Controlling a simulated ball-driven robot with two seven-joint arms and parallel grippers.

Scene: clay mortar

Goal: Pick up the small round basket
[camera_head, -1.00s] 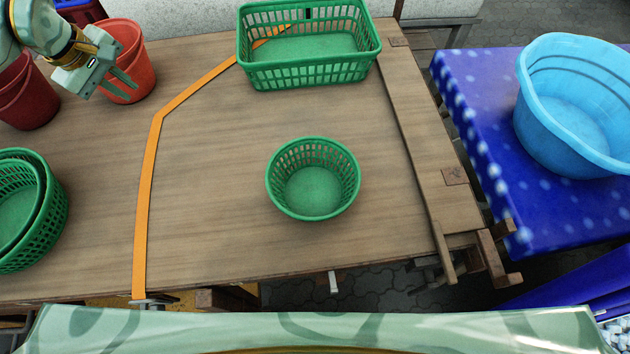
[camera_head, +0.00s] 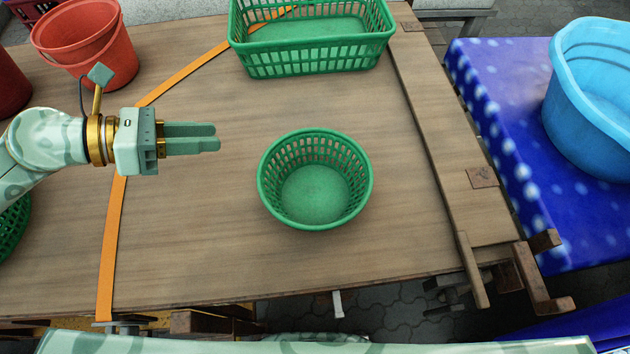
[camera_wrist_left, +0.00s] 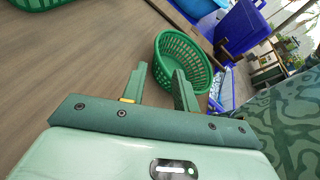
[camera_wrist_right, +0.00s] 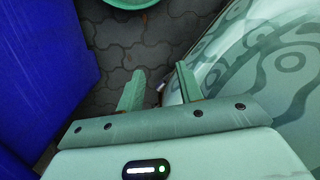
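In the left wrist view the basket (camera_wrist_left: 183,62) shows ahead, past the fingertips. The left fingers (camera_wrist_left: 158,80) are apart with nothing between them. My right gripper (camera_wrist_right: 157,80) shows only in the right wrist view. Its fingers are apart and empty, over grey paving.
A green rectangular basket (camera_head: 315,58) stands at the table's back. Red buckets (camera_head: 85,45) stand at the back left, and another green basket (camera_head: 12,225) is at the left edge. A light blue tub (camera_head: 590,110) sits on a blue cloth-covered table (camera_head: 500,100) at right. Bare wood surrounds the round basket.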

